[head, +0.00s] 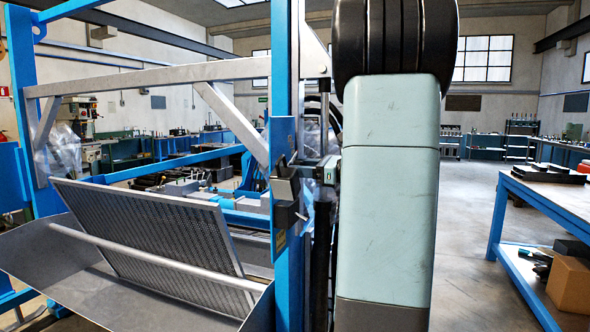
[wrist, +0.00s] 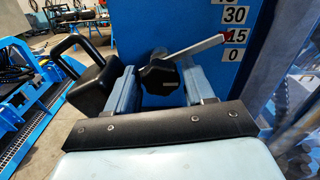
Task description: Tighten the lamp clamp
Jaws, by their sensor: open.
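In the wrist view a black lobed knob (wrist: 160,77) sits in front of a blue plate. I take it for the clamp's knob. A grey lever with a red tip (wrist: 200,46) runs up and right from it, its tip by the 15 mark. My gripper (wrist: 157,84) is open, its pale blue fingers on either side of the knob; I cannot tell whether they touch it. A black boxy body with a looped handle (wrist: 92,84), perhaps the lamp, is just left of the left finger. In the head view a dark fitting (head: 285,190) is on the blue post; my arm hides much of that area.
The blue plate carries a white scale (wrist: 233,33) reading 0, 15, 30 and up. In the head view a perforated sieve panel (head: 150,232) leans in a metal trough left of the post (head: 287,80). A blue workbench (head: 550,195) stands right, with open floor before it.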

